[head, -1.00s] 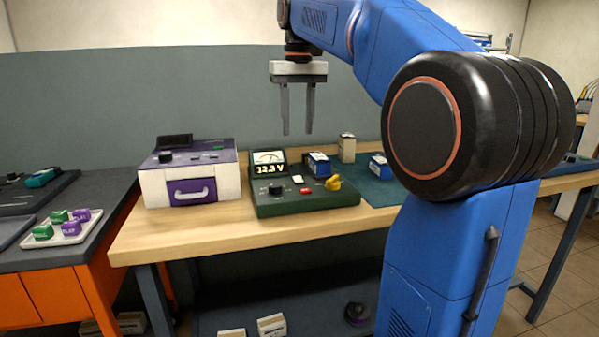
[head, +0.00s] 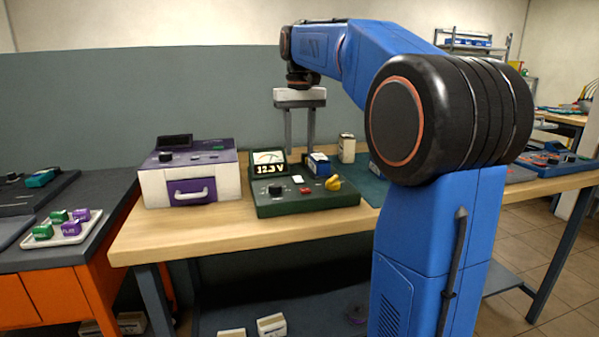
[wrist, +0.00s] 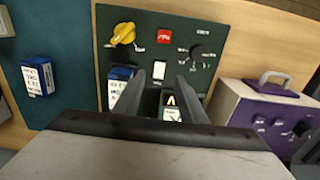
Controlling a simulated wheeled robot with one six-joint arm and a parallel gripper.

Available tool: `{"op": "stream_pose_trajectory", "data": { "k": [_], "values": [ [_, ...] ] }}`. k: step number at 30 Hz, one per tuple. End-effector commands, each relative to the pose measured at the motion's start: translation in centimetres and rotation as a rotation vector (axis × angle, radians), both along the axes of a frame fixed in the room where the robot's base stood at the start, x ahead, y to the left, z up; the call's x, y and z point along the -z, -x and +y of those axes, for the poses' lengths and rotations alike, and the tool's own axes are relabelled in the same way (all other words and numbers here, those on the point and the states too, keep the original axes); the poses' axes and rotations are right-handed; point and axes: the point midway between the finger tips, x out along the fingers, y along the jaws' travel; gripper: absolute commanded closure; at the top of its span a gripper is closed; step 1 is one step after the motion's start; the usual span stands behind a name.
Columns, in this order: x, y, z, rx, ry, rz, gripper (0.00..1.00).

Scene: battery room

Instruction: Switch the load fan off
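The green tester panel (head: 300,207) stands on the wooden bench. It carries a small red switch (head: 307,191), a yellow knob (head: 333,183), a black knob (head: 275,189), a white piece (head: 297,179) and a meter (head: 268,162) reading about 12.3 V. The red switch (wrist: 164,36), yellow knob (wrist: 123,34) and black knob (wrist: 199,52) also show in the wrist view. The labels are too small to read, so I cannot tell which control is the load fan. My gripper (head: 300,150) is open and empty, pointing down above the panel's back part.
A white and purple box (head: 192,180) stands left of the panel. A pale canister (head: 347,148) stands behind. A tray of small blocks (head: 88,230) lies on the left bench. The bench front is clear.

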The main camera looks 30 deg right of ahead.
Motion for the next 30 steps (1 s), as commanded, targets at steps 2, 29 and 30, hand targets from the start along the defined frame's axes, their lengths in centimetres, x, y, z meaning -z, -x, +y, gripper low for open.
{"op": "stream_pose_trajectory", "data": {
  "k": [2,29,30],
  "values": [
    [1.4,0.1,0.0,0.000,-0.001,0.002,0.62],
    [8.2,0.0,0.0,0.000,0.000,-0.001,0.72],
    [8.2,0.0,0.0,0.000,0.000,-0.001,0.82]
  ]
}}
